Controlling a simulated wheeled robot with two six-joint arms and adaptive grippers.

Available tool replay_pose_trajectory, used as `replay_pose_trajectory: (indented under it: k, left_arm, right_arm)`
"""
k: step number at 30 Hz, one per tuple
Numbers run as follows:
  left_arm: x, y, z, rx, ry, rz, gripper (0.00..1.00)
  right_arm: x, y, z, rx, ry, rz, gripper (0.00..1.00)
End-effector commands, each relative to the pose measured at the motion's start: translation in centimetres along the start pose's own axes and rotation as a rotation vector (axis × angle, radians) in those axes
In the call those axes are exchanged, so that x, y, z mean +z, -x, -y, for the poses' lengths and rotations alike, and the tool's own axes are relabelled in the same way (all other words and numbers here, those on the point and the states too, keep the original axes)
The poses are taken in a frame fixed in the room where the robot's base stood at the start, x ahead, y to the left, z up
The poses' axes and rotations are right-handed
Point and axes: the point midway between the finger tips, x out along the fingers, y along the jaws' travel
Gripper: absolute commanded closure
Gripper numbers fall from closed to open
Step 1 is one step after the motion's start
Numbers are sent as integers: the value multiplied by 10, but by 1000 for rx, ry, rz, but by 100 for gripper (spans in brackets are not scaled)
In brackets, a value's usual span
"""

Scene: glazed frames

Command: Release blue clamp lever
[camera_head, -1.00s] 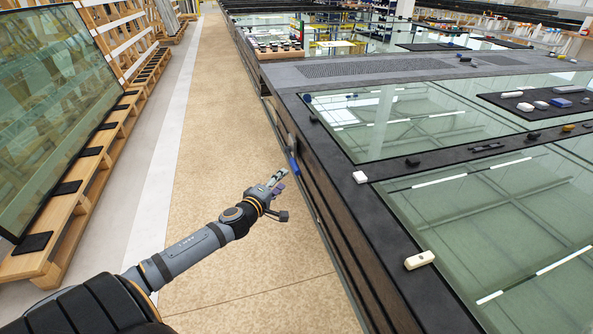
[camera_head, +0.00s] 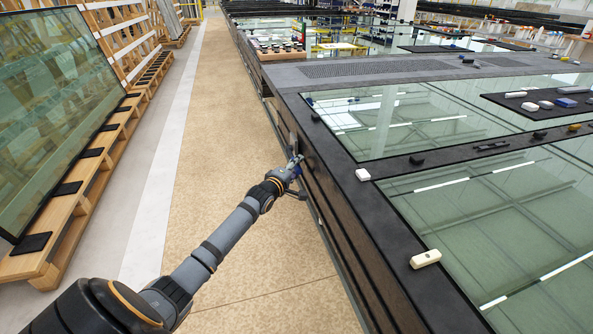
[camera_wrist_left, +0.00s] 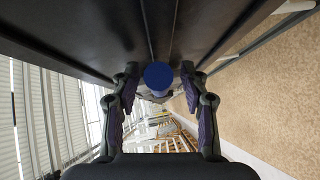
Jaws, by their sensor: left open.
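The blue clamp lever shows in the left wrist view as a round blue end (camera_wrist_left: 159,75), centred between the fingers and close under the dark table side. In the head view it is mostly hidden by my left gripper (camera_head: 295,165), which is at the side of the long dark table. My left gripper (camera_wrist_left: 160,105) is open, with one finger on each side of the blue end. I cannot tell whether the fingers touch it. My right gripper is not in view.
The long dark table (camera_head: 345,185) with glass panes runs along the right. A white block (camera_head: 362,174) and a cream block (camera_head: 425,259) lie on its edge. A glass pane (camera_head: 45,110) leans on a wooden rack at left. The tan floor aisle (camera_head: 215,130) is clear.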

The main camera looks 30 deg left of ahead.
Motion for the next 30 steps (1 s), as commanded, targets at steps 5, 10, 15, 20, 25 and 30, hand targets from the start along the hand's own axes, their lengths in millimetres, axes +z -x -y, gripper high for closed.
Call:
replay_pose_trajectory:
  k: [5,10,15,20,25,30]
  left_arm:
    - [0,0,0,0,0,0,55]
    - [0,0,0,0,-1,0,77]
    - [0,0,0,0,-1,0,100]
    - [0,0,0,-1,-1,0,100]
    - [0,0,0,-1,-1,0,100]
    - [4,2,-8,-15,14,4,100]
  right_arm:
    - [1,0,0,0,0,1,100]
    - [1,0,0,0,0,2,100]
    - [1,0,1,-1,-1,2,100]
    - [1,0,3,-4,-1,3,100]
    - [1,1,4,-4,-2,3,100]
    - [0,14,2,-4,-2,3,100]
